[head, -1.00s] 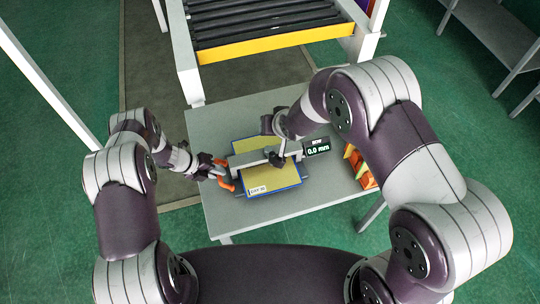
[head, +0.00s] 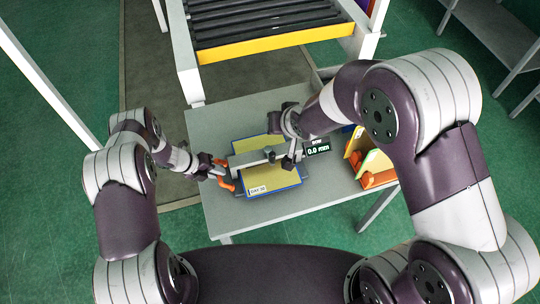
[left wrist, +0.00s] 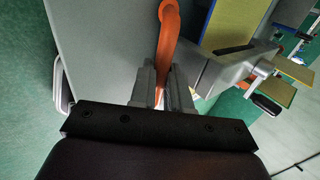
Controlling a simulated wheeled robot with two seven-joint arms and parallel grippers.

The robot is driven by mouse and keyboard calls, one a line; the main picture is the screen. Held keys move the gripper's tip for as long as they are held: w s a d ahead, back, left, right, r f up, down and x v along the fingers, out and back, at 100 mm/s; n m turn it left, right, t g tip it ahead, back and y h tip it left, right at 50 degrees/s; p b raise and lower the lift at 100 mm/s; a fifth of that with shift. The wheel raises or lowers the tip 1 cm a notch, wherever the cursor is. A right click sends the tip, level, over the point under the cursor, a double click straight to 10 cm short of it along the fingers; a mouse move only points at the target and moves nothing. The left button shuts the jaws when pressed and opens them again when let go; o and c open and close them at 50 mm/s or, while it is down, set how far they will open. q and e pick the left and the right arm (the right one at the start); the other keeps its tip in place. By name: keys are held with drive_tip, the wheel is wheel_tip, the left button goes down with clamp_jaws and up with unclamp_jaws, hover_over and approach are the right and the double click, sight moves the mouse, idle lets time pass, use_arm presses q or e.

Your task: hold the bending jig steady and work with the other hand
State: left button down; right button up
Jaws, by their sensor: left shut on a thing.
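The bending jig has a grey bar (head: 246,159) across a yellow sheet (head: 285,181) on a blue-edged base, on the grey table. An orange handle (head: 226,186) sticks out at its left end. My left gripper (head: 220,170) is shut on the orange handle; the left wrist view shows the fingers (left wrist: 164,88) on both sides of the handle (left wrist: 168,35). A dark knob (head: 269,154) stands on the bar. My right gripper (head: 289,163) points down at the bar's right end, just right of the knob. Its fingertips are too small to tell open from shut.
A small display (head: 317,149) reading 0.0 mm stands right of the jig. A holder with orange and green parts (head: 374,165) sits at the table's right side, close to my right arm. A roller conveyor (head: 262,25) with a yellow edge stands behind. The table's front left (head: 225,215) is clear.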

use_arm(q)
drive_tip(key=c, duration=1.2)
unclamp_jaws()
drive_tip(key=shift+o, duration=0.2)
drive_tip(key=p+v, duration=0.3)
drive_tip(key=v, duration=0.5)
drive_tip(key=shift+p, duration=0.35)
drive_tip(key=o, duration=0.6)
drive_tip(key=shift+c, duration=0.2)
drive_tip(key=shift+r, duration=0.1)
